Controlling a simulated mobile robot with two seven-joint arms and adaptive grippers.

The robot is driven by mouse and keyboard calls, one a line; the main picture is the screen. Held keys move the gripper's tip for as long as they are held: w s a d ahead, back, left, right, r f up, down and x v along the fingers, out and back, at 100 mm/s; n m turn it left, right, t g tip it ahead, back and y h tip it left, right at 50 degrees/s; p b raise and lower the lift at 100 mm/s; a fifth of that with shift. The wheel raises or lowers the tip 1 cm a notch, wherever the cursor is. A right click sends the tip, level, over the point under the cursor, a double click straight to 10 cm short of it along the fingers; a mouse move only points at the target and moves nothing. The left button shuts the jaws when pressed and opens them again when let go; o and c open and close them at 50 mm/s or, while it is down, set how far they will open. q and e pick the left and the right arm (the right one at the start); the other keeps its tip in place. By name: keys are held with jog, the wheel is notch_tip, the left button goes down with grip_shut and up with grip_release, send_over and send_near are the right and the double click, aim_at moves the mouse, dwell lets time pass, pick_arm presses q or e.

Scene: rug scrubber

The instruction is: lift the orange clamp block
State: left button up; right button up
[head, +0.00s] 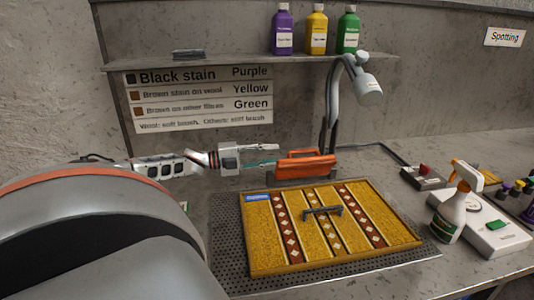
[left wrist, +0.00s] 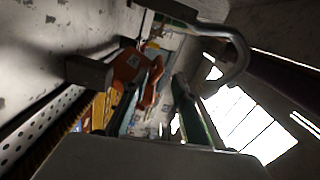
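The orange clamp block (head: 306,165) sits on a dark base at the back edge of the rug board. My left gripper (head: 268,155) comes in from the left, level with the block, with its fingers pointing at the block's left end. Its fingers are apart, one above the other in the head view. In the left wrist view the two fingers (left wrist: 158,100) stand apart, and the orange block (left wrist: 128,63) shows beyond and between them. I cannot tell whether a fingertip touches it. My right gripper is not in view.
A patterned yellow rug (head: 270,235) with a dark handle (head: 323,211) lies on a perforated tray (head: 226,240). A lamp arm (head: 333,110) rises behind the block. A spray bottle (head: 459,205) and a white device (head: 490,230) stand at right. Bottles (head: 317,32) line the shelf.

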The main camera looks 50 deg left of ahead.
pick_arm(q)
jog(key=shift+s+a, duration=0.25)
jog(key=shift+s, duration=0.2)
dwell(0.6)
